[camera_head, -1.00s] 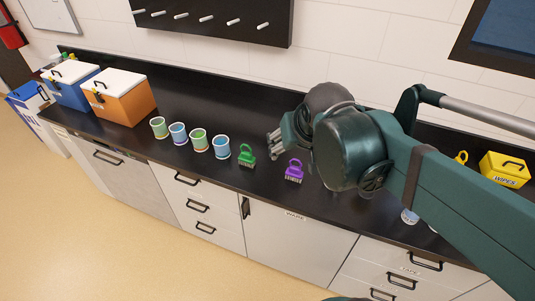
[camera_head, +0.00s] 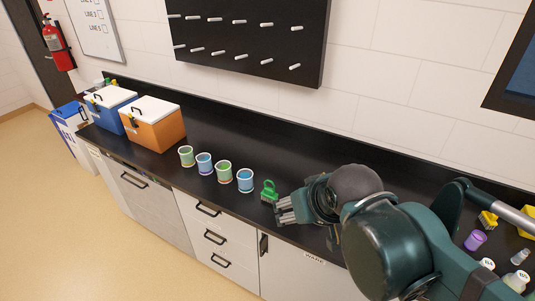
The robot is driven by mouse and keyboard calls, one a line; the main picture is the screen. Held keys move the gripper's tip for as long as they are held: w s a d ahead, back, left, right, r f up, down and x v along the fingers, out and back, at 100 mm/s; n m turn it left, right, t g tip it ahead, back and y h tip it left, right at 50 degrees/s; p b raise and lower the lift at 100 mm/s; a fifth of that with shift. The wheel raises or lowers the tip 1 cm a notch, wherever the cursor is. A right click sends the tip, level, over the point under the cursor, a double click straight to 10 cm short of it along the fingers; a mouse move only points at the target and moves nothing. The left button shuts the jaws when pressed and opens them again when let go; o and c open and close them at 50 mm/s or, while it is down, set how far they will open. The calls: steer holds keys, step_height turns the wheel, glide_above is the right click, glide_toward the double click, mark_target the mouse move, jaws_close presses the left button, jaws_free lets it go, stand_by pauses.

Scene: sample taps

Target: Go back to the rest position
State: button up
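My gripper (camera_head: 281,211) is over the front part of the black counter (camera_head: 330,158), fingers pointing left. Nothing shows between its fingers, but their gap is too small to judge. In the picture it is just right of the green brush (camera_head: 269,191), which stands on the counter; I cannot tell whether they touch. My teal arm reaches in from the lower right and is bent, hiding part of the counter. The purple brush is not visible.
Several cups (camera_head: 224,171) stand in a row left of the green brush. An orange cooler (camera_head: 155,132) and a blue cooler (camera_head: 108,112) stand farther left. A purple cup (camera_head: 475,240) and white-capped containers lie right, beside my arm. The counter's back strip is clear.

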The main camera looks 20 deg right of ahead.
steer(key=shift+f+b, duration=2.4)
steer(key=shift+f, duration=0.2)
